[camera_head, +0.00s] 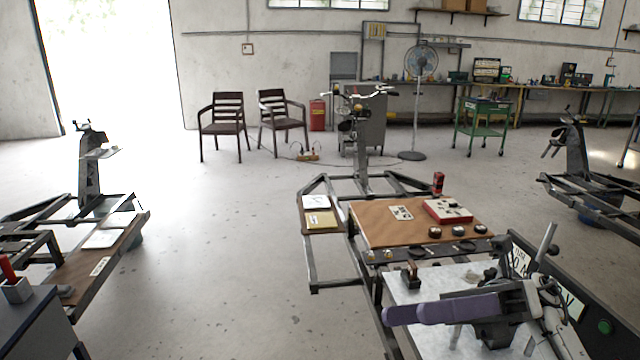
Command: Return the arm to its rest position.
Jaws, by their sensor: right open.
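My right gripper (415,311) is at the lower right, with long purple-grey fingers pointing left. It is open, and I see nothing held in it. It is over the pale grey surface (425,288) at the near end of the workstation, but its height above that surface is hard to tell. My right arm's wrist parts hide some of that surface. My left gripper is out of view.
A small dark upright part (411,276) stands just behind the gripper. Beyond it, a brown board (375,228) bears a red box (447,209) and several round black pieces. A dark panel with a green button (605,327) stands on the right. Open floor (225,260) lies left.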

